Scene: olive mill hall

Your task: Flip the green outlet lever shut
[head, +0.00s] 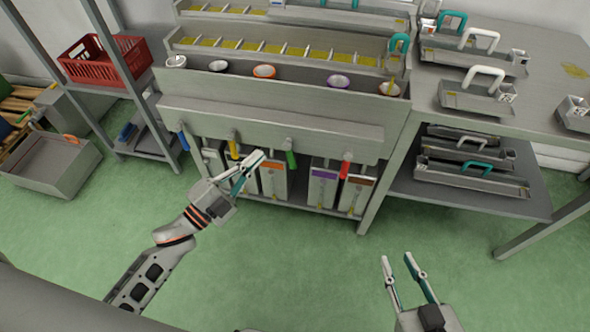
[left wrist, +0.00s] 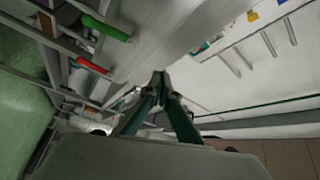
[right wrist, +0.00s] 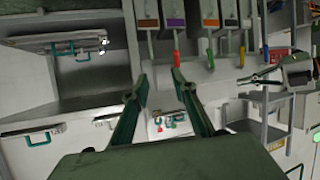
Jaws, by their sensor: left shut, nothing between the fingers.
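The green outlet lever (head: 291,159) hangs from a tap on the front of the long steel trough (head: 270,126), between the yellow lever (head: 233,149) and the red lever (head: 345,169). It shows at the upper left of the left wrist view (left wrist: 106,28) and upper middle of the right wrist view (right wrist: 210,58). My left gripper (head: 258,158) is shut and empty, just left of the green lever in the head view, with no contact visible. My right gripper (head: 398,260) is open and empty, low over the floor, away from the trough.
A blue lever (head: 184,140) is at the trough's left end. White containers with coloured labels (head: 322,188) stand on the shelf under the levers. A steel table (head: 470,118) with handled trays is at right. A red crate (head: 103,58) sits on a rack at left. The front floor is clear.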

